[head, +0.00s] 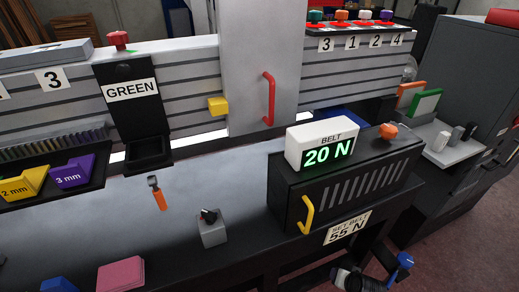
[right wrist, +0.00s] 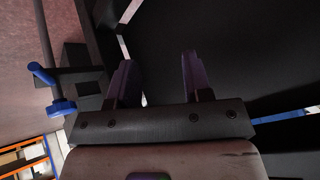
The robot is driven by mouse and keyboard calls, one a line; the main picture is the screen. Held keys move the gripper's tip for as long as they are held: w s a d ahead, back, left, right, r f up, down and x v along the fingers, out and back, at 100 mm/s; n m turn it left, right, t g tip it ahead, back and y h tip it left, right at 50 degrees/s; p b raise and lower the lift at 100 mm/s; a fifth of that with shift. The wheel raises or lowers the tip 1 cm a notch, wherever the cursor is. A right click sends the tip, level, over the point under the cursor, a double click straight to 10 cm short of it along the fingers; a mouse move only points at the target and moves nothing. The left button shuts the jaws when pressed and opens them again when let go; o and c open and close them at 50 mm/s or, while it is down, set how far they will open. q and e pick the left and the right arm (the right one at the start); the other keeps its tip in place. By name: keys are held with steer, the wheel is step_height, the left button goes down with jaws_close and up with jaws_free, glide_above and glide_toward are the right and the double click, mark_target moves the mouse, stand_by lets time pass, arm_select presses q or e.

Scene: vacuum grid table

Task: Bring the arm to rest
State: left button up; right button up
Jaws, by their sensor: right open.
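My right gripper (right wrist: 157,65) shows in the right wrist view. Its two purple-tinted fingers stand apart with nothing between them. Dark surfaces lie beyond the fingers. A blue handle (right wrist: 55,90) is to the left of the gripper, apart from it. In the head view a blue knob (head: 405,260) shows below the dark belt box (head: 285,205), at the bottom right. A dark and white part beside that knob is partly cut off, and I cannot tell whether it is my arm. My left gripper is not in view.
The belt box carries a white display (head: 322,142) reading 20 N and a yellow handle (head: 307,214). A grey switch block (head: 212,232), an orange-handled tool (head: 158,197) and a pink block (head: 121,274) are on the table (head: 190,260). Orange shelving (right wrist: 25,152) shows in the wrist view.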

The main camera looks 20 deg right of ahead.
steer(key=s+a+r+n+p, duration=0.2)
steer(key=s+a+r+p, duration=0.15)
steer(key=r, duration=0.45)
steer(key=s+a+r+n+p, duration=0.3)
steer(key=s+a+r, duration=0.15)
steer(key=r, duration=0.35)
steer(key=s+a+r+n+p, duration=0.2)
steer(key=s+a+r+p, duration=0.15)
steer(key=r, duration=0.45)
steer(key=s+a+r+n+g+y+p, duration=0.1)
steer(key=s+a+g+p, duration=0.1)
steer(key=s+p, duration=0.3)
steer(key=s+a+r+n+g+p, duration=0.1)
steer(key=s+a+p, duration=0.2)
steer(key=s, duration=0.4)
step_height(320, 180, up, 37)
steer(key=p, duration=3.7)
step_height(320, 180, down, 74)
steer(key=b, duration=7.3)
steer(key=shift+s+d+r+b, duration=0.25)
steer(key=shift+s+b, duration=0.1)
steer(key=shift+b, duration=0.05)
